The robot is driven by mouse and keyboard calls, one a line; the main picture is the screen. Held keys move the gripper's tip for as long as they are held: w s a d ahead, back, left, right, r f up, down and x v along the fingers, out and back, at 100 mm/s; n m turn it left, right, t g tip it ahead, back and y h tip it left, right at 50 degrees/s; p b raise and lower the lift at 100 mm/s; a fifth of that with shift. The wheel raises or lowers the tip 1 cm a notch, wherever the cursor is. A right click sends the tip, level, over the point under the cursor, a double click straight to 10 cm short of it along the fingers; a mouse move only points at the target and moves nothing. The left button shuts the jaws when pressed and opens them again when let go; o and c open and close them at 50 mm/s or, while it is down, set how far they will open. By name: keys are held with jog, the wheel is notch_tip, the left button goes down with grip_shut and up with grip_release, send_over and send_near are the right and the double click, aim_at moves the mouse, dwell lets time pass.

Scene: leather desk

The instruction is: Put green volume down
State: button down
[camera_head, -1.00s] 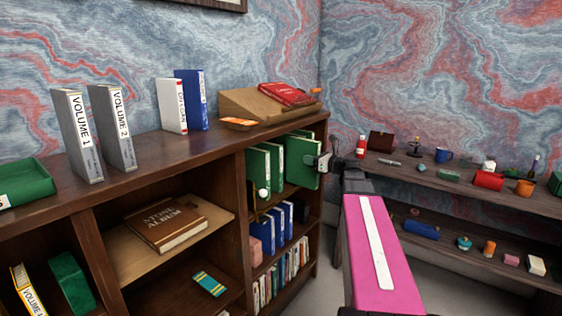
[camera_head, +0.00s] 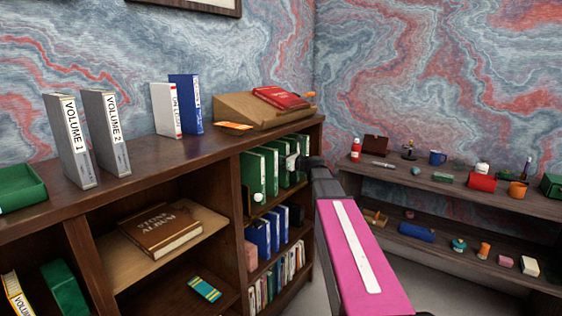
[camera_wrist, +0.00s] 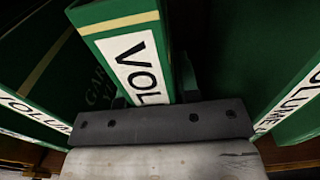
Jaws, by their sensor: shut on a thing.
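A green volume with a white "VOL" label and a gold stripe (camera_wrist: 120,25) is between my gripper's fingers in the wrist view. My gripper (camera_wrist: 155,100) is shut on its spine. In the head view my gripper (camera_head: 293,161) is at the upper right compartment of the dark bookcase (camera_head: 235,200). The held volume is upright among other green volumes (camera_head: 253,175) there. In the wrist view one green volume (camera_wrist: 25,70) stands to its left and another (camera_wrist: 285,75) to its right. I cannot tell whether its bottom touches the shelf.
Blue binders (camera_head: 262,236) stand on the shelf below. A side shelf with small items, including a red box (camera_head: 481,182), is at the right.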

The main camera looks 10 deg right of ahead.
jog(key=shift+s+f, duration=0.1)
jog(key=shift+f, duration=0.25)
jog(key=c, duration=0.8)
grip_release()
jog(key=shift+c, duration=0.2)
